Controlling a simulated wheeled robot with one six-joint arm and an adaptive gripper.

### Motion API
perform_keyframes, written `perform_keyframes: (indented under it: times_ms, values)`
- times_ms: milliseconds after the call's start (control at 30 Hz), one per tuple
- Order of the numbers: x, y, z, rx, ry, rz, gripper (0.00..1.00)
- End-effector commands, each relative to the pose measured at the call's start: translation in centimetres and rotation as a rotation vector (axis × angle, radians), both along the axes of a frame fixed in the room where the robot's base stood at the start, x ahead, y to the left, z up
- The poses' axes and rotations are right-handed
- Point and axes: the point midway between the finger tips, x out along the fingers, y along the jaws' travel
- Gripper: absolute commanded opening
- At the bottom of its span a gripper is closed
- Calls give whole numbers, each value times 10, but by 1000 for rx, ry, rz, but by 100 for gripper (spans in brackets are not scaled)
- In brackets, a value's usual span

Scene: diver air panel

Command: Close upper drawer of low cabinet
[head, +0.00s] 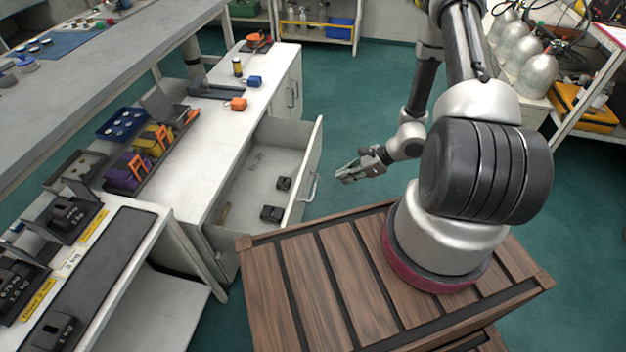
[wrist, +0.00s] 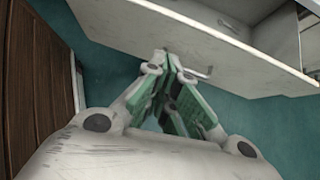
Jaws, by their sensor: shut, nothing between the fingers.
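The upper drawer (head: 256,165) of the low white cabinet (head: 218,108) stands pulled out in the head view. Small black items and a few other small pieces lie inside it. Its front panel (head: 312,165) has a bar handle (head: 311,187) on the outer face. My gripper (head: 345,177) is to the right of the drawer front, pointing at it, with a visible gap in the head view. In the wrist view my gripper (wrist: 172,55) has its fingertips together and empty. The drawer front (wrist: 190,35) is just ahead and above, with the handle (wrist: 203,73) near the tips; contact cannot be told.
My wooden-slatted base top (head: 340,265) is below the drawer's near end, close to its corner. Tools and small orange and blue items lie on the cabinet top. A workbench with black weights (head: 70,213) is at left. Green floor (head: 360,110) is open behind my gripper.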

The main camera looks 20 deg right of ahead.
Motion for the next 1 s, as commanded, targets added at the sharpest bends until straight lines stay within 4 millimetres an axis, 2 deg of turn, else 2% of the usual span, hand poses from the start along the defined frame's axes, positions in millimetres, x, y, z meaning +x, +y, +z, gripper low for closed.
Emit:
perform_keyframes:
  times_ms: [33, 100, 267, 733, 1000]
  values:
    - [11, -4, -1, -12, -6, -38, 0]
    - [21, -7, -3, -23, -7, -79, 0]
    - [27, -2, -12, -33, -4, -99, 0]
    - [59, 56, -78, -32, -4, -94, 0]
    - [76, 84, -75, -33, -5, -96, 0]
